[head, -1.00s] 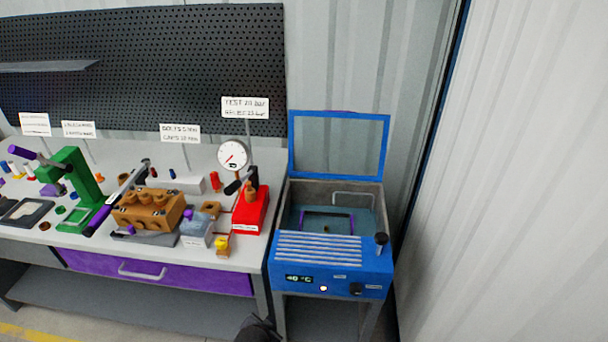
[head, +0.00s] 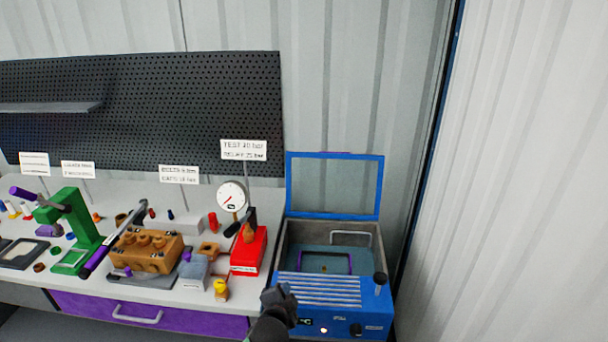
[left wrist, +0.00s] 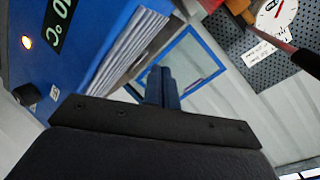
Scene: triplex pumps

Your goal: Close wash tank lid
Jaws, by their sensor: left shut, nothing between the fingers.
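The blue wash tank (head: 350,318) stands at the right end of the bench. Its lid (head: 333,186), a blue frame with a clear pane, stands upright and open at the tank's back edge. The lid frame also shows in the left wrist view (left wrist: 211,56), beyond my fingers. My left gripper (head: 279,296) is shut and empty, in front of the tank's left front corner and below the lid. In the left wrist view its closed fingers (left wrist: 161,88) point toward the lid, beside the tank's ribbed top. My right gripper is in neither view.
A red pump stand (head: 248,252) with a pressure gauge (head: 232,197) is on the bench just left of the tank. A yellow-topped part (head: 221,290) stands near the bench's front edge. A corrugated wall is close on the right.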

